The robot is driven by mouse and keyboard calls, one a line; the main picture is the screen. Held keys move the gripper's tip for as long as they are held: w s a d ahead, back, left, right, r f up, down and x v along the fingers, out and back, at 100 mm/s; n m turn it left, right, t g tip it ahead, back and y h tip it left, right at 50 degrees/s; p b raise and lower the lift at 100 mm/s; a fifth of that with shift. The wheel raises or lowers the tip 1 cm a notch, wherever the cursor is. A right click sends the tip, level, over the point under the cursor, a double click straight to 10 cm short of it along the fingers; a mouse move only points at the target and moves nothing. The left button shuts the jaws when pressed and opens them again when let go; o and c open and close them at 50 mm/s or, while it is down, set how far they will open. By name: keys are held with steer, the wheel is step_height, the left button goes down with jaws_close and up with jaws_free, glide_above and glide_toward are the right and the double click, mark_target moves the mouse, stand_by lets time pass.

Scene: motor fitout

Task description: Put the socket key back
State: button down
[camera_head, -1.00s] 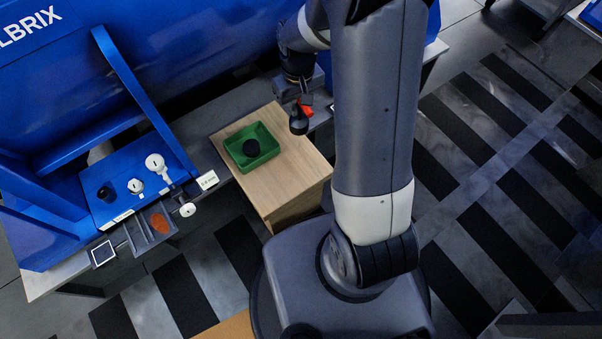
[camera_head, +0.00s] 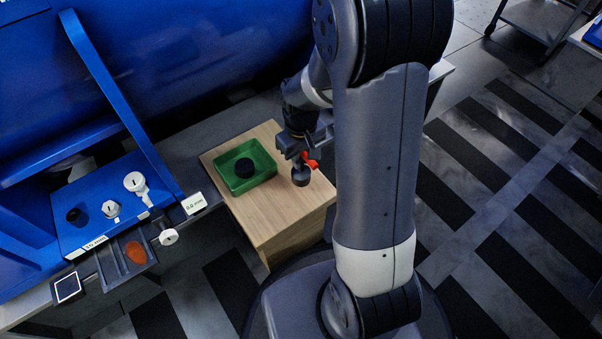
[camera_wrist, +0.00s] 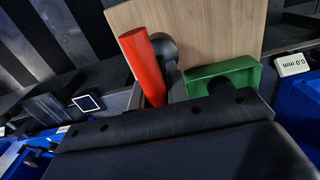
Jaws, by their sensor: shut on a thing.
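My gripper (camera_head: 294,155) is shut on the socket key (camera_head: 302,176), which has a red handle and a dark round end. The key hangs below the jaws, in front of the right part of the wooden cabinet top (camera_head: 233,209); I cannot tell whether it touches the wood. In the wrist view the red handle (camera_wrist: 144,66) points up and left from the gripper, with a dark round part beside it. A green tray (camera_head: 232,186) lies on the cabinet to the left of the gripper, with a black round piece (camera_head: 245,168) in it.
A blue board (camera_head: 95,228) at left carries a dark cup (camera_head: 75,216) and white fittings (camera_head: 135,182). A small grey tray (camera_head: 112,270) with an orange-brown piece (camera_head: 136,252) sits at its front edge. A label reading 0.0 mm (camera_head: 194,203) is beside the cabinet. The cabinet's front top is bare.

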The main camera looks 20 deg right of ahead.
steer(key=shift+f+b, duration=0.85)
steer(key=shift+f, duration=1.3)
steer(key=shift+f, duration=0.2)
steer(key=c, duration=1.4)
jaws_free()
steer(key=shift+o, duration=0.2)
step_height(320, 180, up, 12)
steer(key=p, duration=0.5)
steer(key=shift+r, duration=0.2)
